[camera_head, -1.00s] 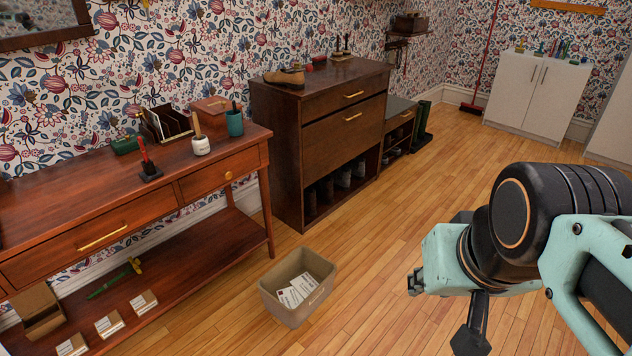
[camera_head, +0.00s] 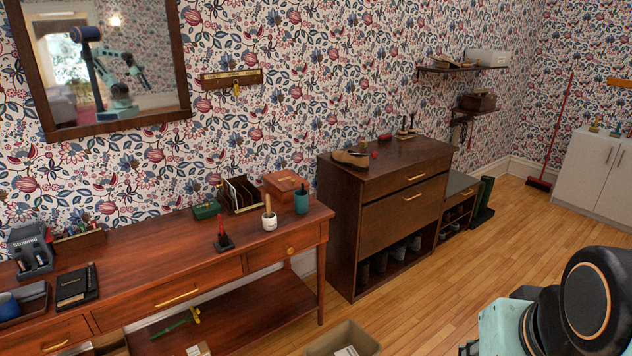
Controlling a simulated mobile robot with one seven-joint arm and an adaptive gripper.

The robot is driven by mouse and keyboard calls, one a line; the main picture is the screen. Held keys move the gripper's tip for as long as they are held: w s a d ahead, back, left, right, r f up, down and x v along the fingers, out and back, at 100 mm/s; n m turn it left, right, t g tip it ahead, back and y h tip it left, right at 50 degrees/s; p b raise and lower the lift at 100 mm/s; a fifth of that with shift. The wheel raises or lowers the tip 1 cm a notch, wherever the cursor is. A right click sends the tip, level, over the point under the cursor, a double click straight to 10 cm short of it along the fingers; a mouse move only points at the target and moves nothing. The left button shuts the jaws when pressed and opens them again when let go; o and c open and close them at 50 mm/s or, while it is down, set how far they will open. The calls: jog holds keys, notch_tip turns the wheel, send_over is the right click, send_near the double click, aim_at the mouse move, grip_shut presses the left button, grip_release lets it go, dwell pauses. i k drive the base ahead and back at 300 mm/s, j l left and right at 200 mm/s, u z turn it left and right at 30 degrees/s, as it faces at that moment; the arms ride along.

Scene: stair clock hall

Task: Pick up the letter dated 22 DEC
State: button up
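White letters (camera_head: 347,351) lie in a beige bin (camera_head: 366,336) on the floor, at the bottom edge of the head view. Only a sliver of the letters shows, and no date can be read on them. A wooden letter rack (camera_head: 243,194) stands on the red-brown desk; I cannot tell whether it holds letters. My gripper (camera_head: 472,347) is at the lower right, mostly cut off by the frame edge, to the right of the bin and apart from it. Its fingertips are not clearly visible.
The desk (camera_head: 130,290) runs along the left wall, with pen cups and a stapler-like grey item on top. A dark shoe cabinet (camera_head: 400,210) stands beyond it. White cabinets (camera_head: 592,175) are far right. The wooden floor (camera_head: 440,270) between is clear.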

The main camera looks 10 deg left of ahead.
aim_at(232, 192)
jog(key=i+l+u, duration=0.1)
jog(key=u, duration=0.95)
jog(key=i+l+u, duration=0.15)
jog(key=l+u, duration=0.65)
jog(key=l, duration=0.25)
jog(key=i+l+u, duration=0.2)
jog(key=l, duration=0.2)
jog(key=k+l+u, duration=0.1)
jog(key=l, duration=1.6)
